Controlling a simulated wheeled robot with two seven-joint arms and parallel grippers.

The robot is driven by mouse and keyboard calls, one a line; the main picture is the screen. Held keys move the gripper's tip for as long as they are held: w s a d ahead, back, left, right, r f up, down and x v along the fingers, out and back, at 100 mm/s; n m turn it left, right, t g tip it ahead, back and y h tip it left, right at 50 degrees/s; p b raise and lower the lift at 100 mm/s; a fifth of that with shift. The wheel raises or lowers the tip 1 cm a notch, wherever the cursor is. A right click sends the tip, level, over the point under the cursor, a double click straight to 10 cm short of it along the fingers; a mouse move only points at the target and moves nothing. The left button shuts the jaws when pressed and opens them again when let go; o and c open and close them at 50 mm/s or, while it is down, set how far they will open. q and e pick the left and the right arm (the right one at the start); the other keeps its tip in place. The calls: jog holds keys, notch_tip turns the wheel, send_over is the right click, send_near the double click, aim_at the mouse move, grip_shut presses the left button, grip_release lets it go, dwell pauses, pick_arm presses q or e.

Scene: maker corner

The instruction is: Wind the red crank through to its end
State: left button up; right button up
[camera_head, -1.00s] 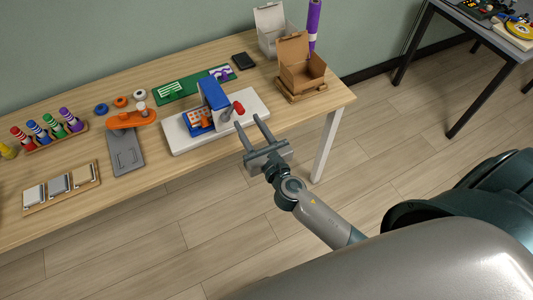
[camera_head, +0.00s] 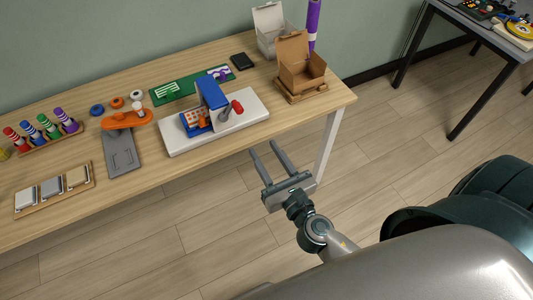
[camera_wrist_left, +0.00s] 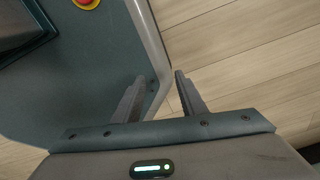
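The red crank knob (camera_head: 237,107) sticks out on the right side of a blue upright frame (camera_head: 211,95), which stands on a white base board (camera_head: 256,109) on the table. A short grey crank arm (camera_head: 226,113) joins the knob to the frame. My right gripper (camera_head: 268,160) is open and empty. It hangs off the table's front edge, in front of and below the crank, clear of it. My left gripper (camera_wrist_left: 158,82) shows only in the left wrist view. Its fingers are apart with nothing between them, over the floor and a dark grey surface.
An open cardboard box (camera_head: 302,75) stands to the right of the crank board. A grey and orange tool (camera_head: 122,150) lies to its left, and a green board (camera_head: 180,88) behind it.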

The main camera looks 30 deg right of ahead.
pick_arm(q)
jog(key=w+d+f+t+b, duration=0.2)
jog(key=w+d+b, duration=0.2)
jog(key=w, duration=0.6)
jog(key=shift+t+h+b, duration=0.4)
jog(key=shift+b, duration=0.2)
pick_arm(e)
jog(key=n, duration=3.2)
jog(key=shift+s+d+r+y, duration=0.15)
jog(key=shift+d+r+y, duration=0.05)
jog(key=shift+y, duration=0.1)
pick_arm(q)
jog(key=shift+s, duration=0.15)
